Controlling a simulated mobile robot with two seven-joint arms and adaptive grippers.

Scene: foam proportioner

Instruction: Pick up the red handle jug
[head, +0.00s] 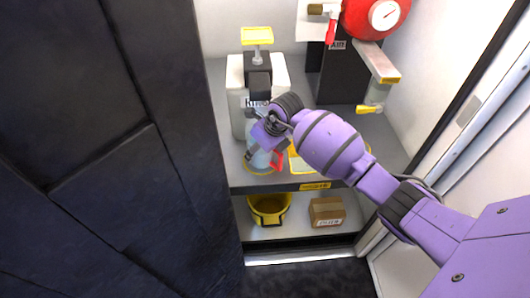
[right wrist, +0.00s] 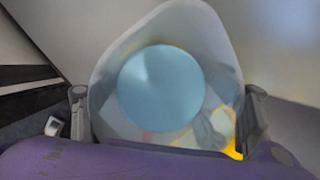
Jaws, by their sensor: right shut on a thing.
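The red handle jug (head: 261,161) is a clear jug at the front left of the upper shelf, with its red handle (head: 278,161) on the right. In the right wrist view the jug (right wrist: 160,90) fills the middle, seen from above its wide mouth, with a round blue surface inside. My right gripper (right wrist: 166,112) has one finger on each side of the jug and is shut on it. In the head view my right gripper (head: 262,140) partly hides the jug. I cannot tell whether its base touches the shelf. My left gripper is not in view.
Behind the jug stands a white container (head: 238,75) with a black block and yellow-topped pump. A red tank with a gauge (head: 378,16) and a yellow-tipped tap (head: 370,108) are right. Below are a yellow bucket (head: 269,208) and cardboard box (head: 326,211). A dark panel (head: 90,150) borders the left.

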